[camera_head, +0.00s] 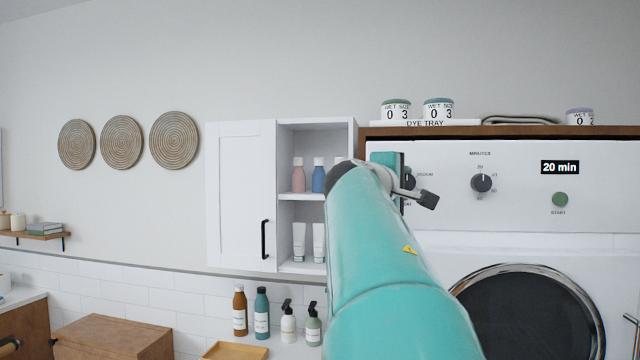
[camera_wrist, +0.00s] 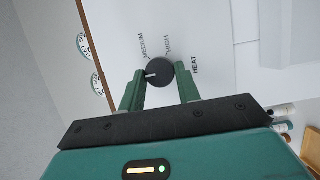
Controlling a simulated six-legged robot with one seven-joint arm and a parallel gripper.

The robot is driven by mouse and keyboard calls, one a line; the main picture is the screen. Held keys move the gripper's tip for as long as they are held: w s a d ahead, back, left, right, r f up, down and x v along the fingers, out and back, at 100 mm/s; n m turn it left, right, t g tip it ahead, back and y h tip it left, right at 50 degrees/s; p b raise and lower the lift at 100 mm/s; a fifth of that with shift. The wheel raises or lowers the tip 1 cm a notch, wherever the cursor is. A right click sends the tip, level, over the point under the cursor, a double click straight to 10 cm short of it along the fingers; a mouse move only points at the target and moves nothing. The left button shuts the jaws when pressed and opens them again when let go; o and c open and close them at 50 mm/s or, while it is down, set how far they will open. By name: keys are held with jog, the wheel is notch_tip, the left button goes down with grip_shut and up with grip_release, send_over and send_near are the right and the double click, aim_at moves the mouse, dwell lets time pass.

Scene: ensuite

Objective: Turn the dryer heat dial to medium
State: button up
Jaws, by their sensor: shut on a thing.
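The heat dial (camera_wrist: 162,70) is a round black knob with a white pointer line on the white dryer panel. In the wrist view, which is turned sideways, the line points left, away from the MEDIUM label (camera_wrist: 146,47) and the HIGH label (camera_wrist: 168,45), both above the knob. The word HEAT (camera_wrist: 194,65) is to its right. My gripper (camera_wrist: 160,82) has its green fingers on either side of the knob, shut on it. In the head view my gripper (camera_head: 400,178) is at the panel's left end and partly hides the dial (camera_head: 409,181).
To the right on the dryer panel are the minutes dial (camera_head: 481,183), a "20 min" display (camera_head: 560,167) and a green START button (camera_head: 560,200). An open-shelved white cabinet (camera_head: 240,195) stands left of my arm. Jars (camera_head: 438,108) sit on the ledge above the dryer.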

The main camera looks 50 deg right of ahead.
jog(key=shift+c, duration=1.4)
jog(key=shift+m, duration=0.3)
jog(key=shift+s+d+r+m+t+y, duration=0.15)
jog(key=shift+m+t+y, duration=0.4)
jog(key=shift+m, duration=0.9)
jog(key=shift+w+a+r+m+t+y, duration=0.1)
jog(key=shift+m+t+y, duration=0.15)
jog(key=shift+m+y, duration=0.9)
jog(key=shift+s+d+r+m+t+y, duration=0.15)
jog(key=shift+m+t+y, duration=0.25)
jog(key=shift+m, duration=1.3)
